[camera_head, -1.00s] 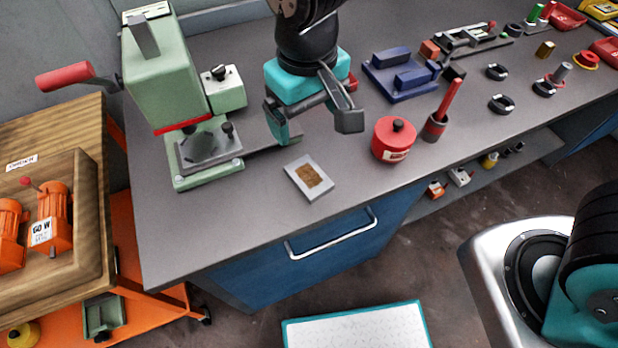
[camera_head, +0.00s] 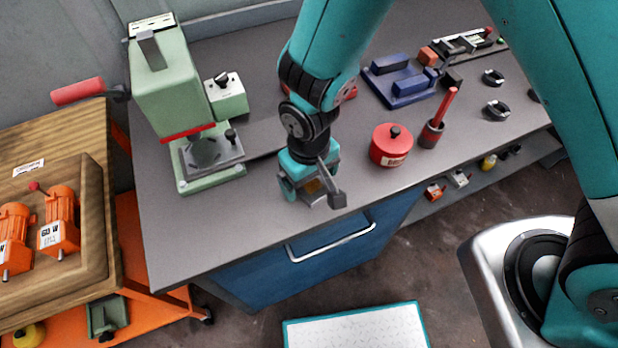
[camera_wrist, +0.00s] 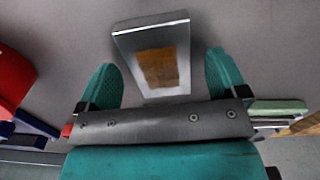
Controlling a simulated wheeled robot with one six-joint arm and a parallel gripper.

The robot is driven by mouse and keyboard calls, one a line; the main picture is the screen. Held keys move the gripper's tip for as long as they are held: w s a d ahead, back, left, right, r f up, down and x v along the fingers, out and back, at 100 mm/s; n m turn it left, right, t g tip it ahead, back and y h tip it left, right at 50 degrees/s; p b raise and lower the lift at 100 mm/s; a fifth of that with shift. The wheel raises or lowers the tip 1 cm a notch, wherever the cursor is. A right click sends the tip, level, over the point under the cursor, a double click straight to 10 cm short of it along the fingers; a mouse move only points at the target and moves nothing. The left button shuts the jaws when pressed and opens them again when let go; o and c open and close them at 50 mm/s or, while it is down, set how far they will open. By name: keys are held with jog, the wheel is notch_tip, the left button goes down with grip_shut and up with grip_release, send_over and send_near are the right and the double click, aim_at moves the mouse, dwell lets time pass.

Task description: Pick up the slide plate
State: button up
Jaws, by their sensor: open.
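The slide plate, a small light-grey rectangular plate with a brown patch (camera_wrist: 148,40), lies flat on the grey bench top near its front edge. In the head view it is mostly hidden by my gripper (camera_head: 312,192), with a bit of brown showing between the fingers. In the wrist view my gripper (camera_wrist: 160,60) is open, with one teal finger on each side of the plate's near end. Gaps show between the fingers and the plate. The height of the fingertips above the bench is hard to tell.
A green press (camera_head: 172,85) stands left of my gripper. A red lidded pot (camera_head: 391,146) and a red-handled tool in a holder (camera_head: 433,132) stand to the right. A blue fixture (camera_head: 400,85) is behind them. The bench front left of my gripper is clear.

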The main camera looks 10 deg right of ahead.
jog(key=shift+f, duration=0.2)
jog(key=c, duration=1.3)
jog(key=shift+c, duration=0.5)
jog(key=shift+r, duration=0.2)
